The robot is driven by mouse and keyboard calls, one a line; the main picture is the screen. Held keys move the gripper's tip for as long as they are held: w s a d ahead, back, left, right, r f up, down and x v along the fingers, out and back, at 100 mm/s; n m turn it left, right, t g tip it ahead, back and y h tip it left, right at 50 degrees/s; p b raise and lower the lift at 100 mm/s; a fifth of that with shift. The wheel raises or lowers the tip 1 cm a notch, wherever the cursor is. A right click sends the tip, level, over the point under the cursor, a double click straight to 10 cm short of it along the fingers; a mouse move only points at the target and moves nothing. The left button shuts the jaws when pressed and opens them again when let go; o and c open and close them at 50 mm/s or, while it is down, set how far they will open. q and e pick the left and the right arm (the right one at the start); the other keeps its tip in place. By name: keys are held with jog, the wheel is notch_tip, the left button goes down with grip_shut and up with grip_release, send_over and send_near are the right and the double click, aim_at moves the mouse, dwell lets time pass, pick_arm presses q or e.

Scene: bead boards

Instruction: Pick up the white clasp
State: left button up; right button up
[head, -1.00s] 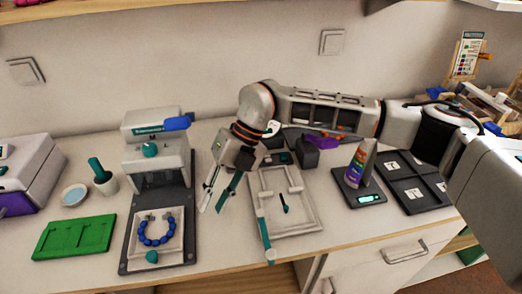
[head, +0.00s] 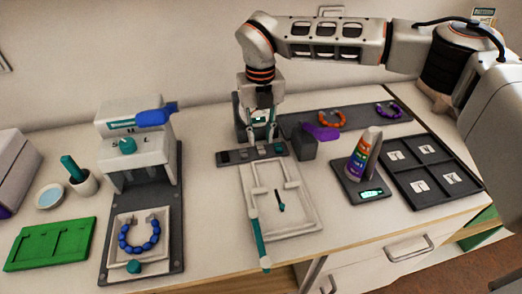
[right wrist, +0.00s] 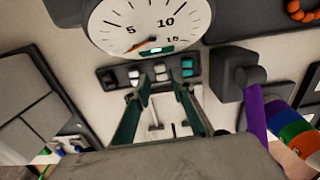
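The dark clasp strip (head: 250,153) lies behind the white tray and holds several small clasps in a row. In the right wrist view the white clasp (right wrist: 160,75) sits in the strip (right wrist: 101,79), between a paler grey one on its left and a teal one (right wrist: 187,67) on its right. My right gripper (head: 261,138) points down over the strip. Its two dark green fingers are apart in the right wrist view (right wrist: 158,92), on either side of the white clasp with nothing held. Whether the fingertips reach clasp height is hard to tell. My left gripper is out of view.
A round dial gauge (right wrist: 150,22) stands just behind the strip. A dark block (head: 302,143) with a purple part is close on the right. The white tray (head: 302,215) with a teal rod (head: 258,238) lies in front. A striped bottle (head: 363,155) stands farther right.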

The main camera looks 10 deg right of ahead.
aim_at(261, 147)
notch_tip(261, 147, down, 4)
jog(key=shift+d+r, duration=0.1)
jog(key=c, duration=0.6)
